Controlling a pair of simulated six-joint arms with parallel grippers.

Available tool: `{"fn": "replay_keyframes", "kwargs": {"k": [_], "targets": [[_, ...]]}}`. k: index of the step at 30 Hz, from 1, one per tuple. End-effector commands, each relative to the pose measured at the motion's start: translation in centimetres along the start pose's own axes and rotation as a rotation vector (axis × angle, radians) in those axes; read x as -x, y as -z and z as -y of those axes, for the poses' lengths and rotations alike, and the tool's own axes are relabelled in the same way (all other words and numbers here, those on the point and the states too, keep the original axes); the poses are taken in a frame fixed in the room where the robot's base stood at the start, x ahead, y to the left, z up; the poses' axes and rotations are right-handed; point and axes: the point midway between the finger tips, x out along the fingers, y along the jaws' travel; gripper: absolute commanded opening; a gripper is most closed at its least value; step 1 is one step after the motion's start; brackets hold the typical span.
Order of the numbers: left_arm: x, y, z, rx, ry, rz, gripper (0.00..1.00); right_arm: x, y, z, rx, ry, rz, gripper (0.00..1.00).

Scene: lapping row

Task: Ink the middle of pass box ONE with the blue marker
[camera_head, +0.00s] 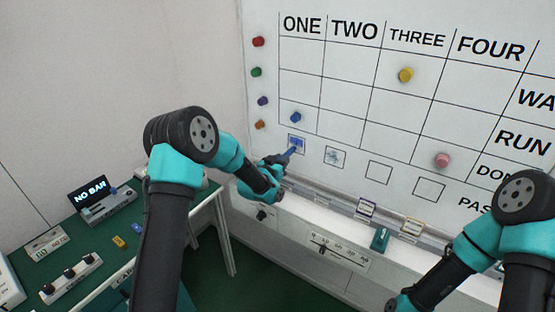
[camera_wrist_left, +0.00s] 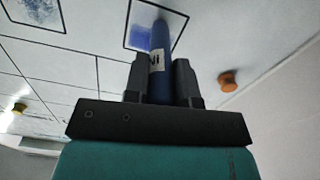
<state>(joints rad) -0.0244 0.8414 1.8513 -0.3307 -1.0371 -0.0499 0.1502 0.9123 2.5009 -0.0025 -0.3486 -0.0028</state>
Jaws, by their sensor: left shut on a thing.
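My left gripper (camera_head: 281,158) is shut on the blue marker (camera_head: 292,150), which also shows in the left wrist view (camera_wrist_left: 160,50) between the two black fingers (camera_wrist_left: 160,85). The marker points at pass box ONE (camera_head: 298,137), the small square under column ONE on the whiteboard. In the left wrist view its far end lies over that box (camera_wrist_left: 178,22), with a blue patch beside it inside the outline. Whether the tip touches the board cannot be told. My right arm is at the lower right; its fingers are not visible.
Pass box TWO (camera_head: 335,157) holds bluish scribble; boxes THREE (camera_head: 379,172) and FOUR (camera_head: 429,189) look blank. Round magnets sit on the board, including a blue one (camera_head: 295,117) above box ONE and an orange one (camera_head: 260,124) left. A ledge (camera_head: 335,204) runs below.

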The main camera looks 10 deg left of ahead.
Motion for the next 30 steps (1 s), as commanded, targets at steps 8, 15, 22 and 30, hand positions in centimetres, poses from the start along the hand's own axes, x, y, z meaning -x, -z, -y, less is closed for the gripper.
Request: {"fn": "replay_keyframes", "kwargs": {"k": [8, 15, 22, 30], "targets": [[0.0, -0.1, -0.5, 0.000, 0.000, 0.000, 0.01, 0.0, 0.0, 0.0, 0.000, 0.000, 0.000, 0.78], [0.0, -0.1, -0.8, -0.001, -0.001, 0.000, 0.01, 0.0, 0.0, 0.0, 0.000, 0.000, 0.000, 0.78], [-0.1, -0.3, -2.3, -0.001, -0.001, 0.001, 0.01, 0.0, 0.0, 0.0, 0.000, 0.000, 0.000, 0.78], [-0.1, -0.6, -4.0, 0.000, -0.001, 0.001, 0.01, 0.0, 0.0, 0.0, 0.000, 0.000, 0.000, 0.78]]}}
